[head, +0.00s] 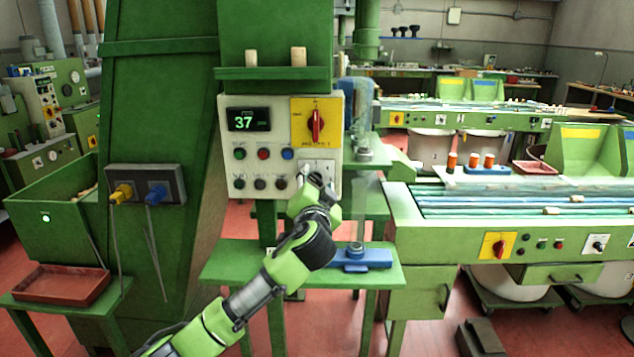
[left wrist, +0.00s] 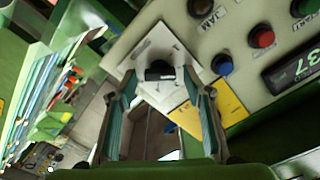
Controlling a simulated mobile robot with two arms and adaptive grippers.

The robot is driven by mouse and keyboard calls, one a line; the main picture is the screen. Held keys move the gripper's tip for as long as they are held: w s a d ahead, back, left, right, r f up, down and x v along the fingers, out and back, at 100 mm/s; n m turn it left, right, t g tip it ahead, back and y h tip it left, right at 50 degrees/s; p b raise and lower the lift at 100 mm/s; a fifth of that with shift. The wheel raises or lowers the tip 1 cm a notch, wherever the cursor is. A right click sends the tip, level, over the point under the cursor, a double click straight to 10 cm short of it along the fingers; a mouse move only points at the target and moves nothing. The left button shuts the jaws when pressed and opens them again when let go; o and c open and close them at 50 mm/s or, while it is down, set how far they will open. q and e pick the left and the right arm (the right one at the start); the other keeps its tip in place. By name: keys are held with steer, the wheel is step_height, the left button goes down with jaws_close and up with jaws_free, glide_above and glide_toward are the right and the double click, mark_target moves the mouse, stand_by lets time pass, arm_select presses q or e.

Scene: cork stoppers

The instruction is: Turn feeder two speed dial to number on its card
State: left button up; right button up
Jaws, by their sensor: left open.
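A beige control panel (head: 235,172) on a green machine carries a display (head: 247,119) reading 37. A white dial plate (head: 327,160) sits at its lower right, partly hidden by my gripper. In the left wrist view a black dial knob (left wrist: 160,68) stands on the white plate (left wrist: 142,92), tilted in the picture. My left gripper (head: 318,178) is open in front of this dial. In the left wrist view the open fingers (left wrist: 165,92) are either side of the knob, with gaps; contact cannot be told. I cannot read a feeder number or card. My right gripper is out of view.
A red rotary switch (head: 316,125) on a yellow plate is just above the dial. Several buttons (head: 263,154) are to its left. A green shelf (head: 225,262) with a blue fixture (head: 365,258) is below. A conveyor bench (head: 430,225) stands at the right.

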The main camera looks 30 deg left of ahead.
arm_select(q)
steer(key=c, duration=1.1)
